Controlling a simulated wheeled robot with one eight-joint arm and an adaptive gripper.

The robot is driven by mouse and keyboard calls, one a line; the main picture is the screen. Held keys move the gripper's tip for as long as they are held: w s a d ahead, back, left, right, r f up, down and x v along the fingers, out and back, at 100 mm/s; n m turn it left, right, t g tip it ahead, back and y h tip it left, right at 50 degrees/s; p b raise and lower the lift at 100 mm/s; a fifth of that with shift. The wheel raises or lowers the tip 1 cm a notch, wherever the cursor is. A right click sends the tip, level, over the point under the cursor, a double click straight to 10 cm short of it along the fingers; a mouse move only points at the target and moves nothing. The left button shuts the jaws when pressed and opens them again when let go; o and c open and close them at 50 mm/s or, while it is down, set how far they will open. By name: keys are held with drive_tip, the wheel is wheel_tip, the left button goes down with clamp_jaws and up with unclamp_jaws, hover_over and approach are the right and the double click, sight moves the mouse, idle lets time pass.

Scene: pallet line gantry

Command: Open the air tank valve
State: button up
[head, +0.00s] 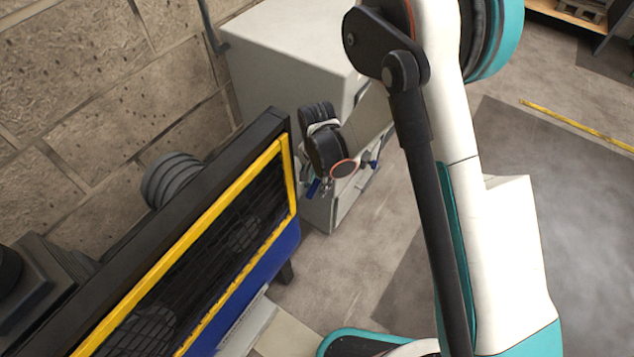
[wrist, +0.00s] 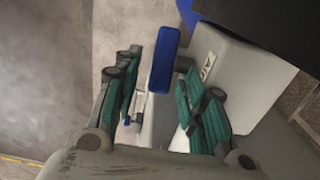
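In the wrist view, the valve's blue lever (wrist: 165,60) stands between the tips of my gripper (wrist: 158,68). The gripper's teal-padded fingers are apart, with a visible gap on each side of the lever. A small silver fitting (wrist: 140,104) shows below the lever, close to the left finger. A pale tank or cabinet (wrist: 222,72) with lettering that seems to read "AIR" lies behind the right finger. In the head view, my wrist hides most of the gripper and valve; small blue parts (head: 314,188) show beside it, but I cannot tell which is the lever.
A grey cabinet (head: 285,55) stands against the block wall (head: 80,70), behind my wrist. A blue unit with a yellow-framed grille (head: 190,245) stands close on the left. Open floor (head: 375,235) lies right of it, and a yellow floor line (head: 580,127) runs farther right.

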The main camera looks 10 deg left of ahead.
drive_tip(key=shift+c, duration=0.3)
clamp_jaws()
drive_tip(key=shift+w+d+f+g+y, duration=0.1)
drive_tip(key=shift+f+g+y, duration=0.1)
drive_tip(key=shift+g, duration=0.25)
drive_tip(key=shift+w+f+g+y, duration=0.1)
drive_tip(key=shift+g+y, duration=0.1)
drive_tip(key=shift+g, duration=0.25)
drive_tip(key=shift+f+g+y, duration=0.15)
drive_tip(key=shift+g+y, duration=0.35)
drive_tip(key=shift+g, duration=0.7)
drive_tip(key=shift+o, duration=0.3)
unclamp_jaws()
